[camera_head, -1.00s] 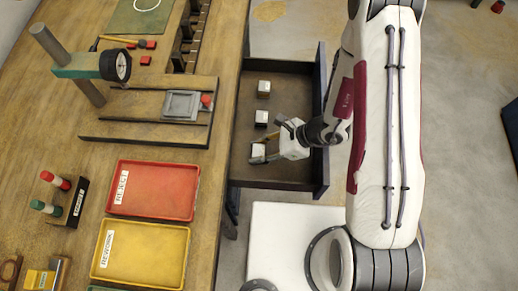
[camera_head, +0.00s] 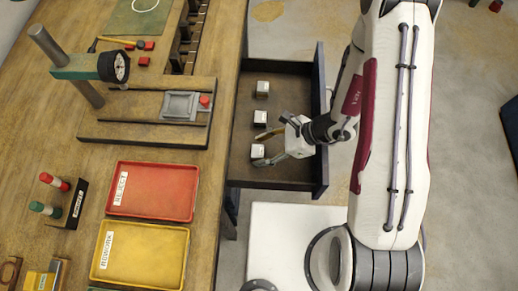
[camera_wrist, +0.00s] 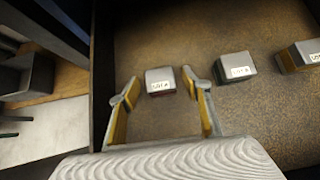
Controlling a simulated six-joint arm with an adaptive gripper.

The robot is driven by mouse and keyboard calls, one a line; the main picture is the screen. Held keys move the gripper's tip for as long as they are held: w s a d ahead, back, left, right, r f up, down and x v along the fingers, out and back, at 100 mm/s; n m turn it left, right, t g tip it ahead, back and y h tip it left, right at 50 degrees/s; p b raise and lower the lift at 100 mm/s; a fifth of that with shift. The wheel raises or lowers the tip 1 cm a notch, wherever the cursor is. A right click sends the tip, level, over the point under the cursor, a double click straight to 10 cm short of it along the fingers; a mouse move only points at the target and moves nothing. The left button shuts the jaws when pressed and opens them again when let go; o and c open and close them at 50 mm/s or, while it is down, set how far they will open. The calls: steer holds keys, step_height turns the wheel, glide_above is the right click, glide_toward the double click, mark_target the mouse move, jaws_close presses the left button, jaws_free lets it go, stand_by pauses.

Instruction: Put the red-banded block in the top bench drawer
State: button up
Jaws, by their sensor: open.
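The bench drawer (camera_head: 240,170) is pulled open, with three small grey blocks in a row inside. The nearest block (camera_head: 257,151) has a white label on top; in the wrist view this block (camera_wrist: 159,80) shows a thin dark reddish strip at its lower edge. It rests on the drawer floor. My gripper (camera_head: 263,147) is open and low in the drawer, just right of that block. In the wrist view my open fingers (camera_wrist: 162,87) stand on either side of it, with gaps. The other two are a middle block (camera_head: 260,117) and a far block (camera_head: 262,88).
The drawer's front wall (camera_head: 320,120) stands on the right, under my arm. On the bench are a red REJECT tray (camera_head: 150,192), a yellow REWORK tray (camera_head: 140,255), and a dial gauge stand (camera_head: 113,67). A red-topped piece (camera_head: 204,101) sits by the stand's plate.

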steer(key=shift+d+r, duration=0.35)
steer(key=shift+r, duration=0.1)
step_height(320, 180, up, 7)
steer(key=shift+f, duration=0.15)
stand_by(0.3)
stand_by(0.7)
steer(key=s+d+r+n+h, duration=0.25)
steer(key=r+n, duration=0.75)
steer(key=r, duration=0.7)
steer(key=s+d+r+n+t+h, duration=0.2)
steer(key=s+d+r+n+h, duration=0.1)
steer(key=d+r, duration=0.4)
steer(key=s+d+r+n+t+h, duration=0.3)
steer(key=s+d+r+n, duration=0.1)
steer(key=d+r, duration=0.3)
steer(key=shift+s+d+r+n+t, duration=0.15)
steer(key=shift+d+n+t, duration=0.15)
steer(key=shift+d+n, duration=0.3)
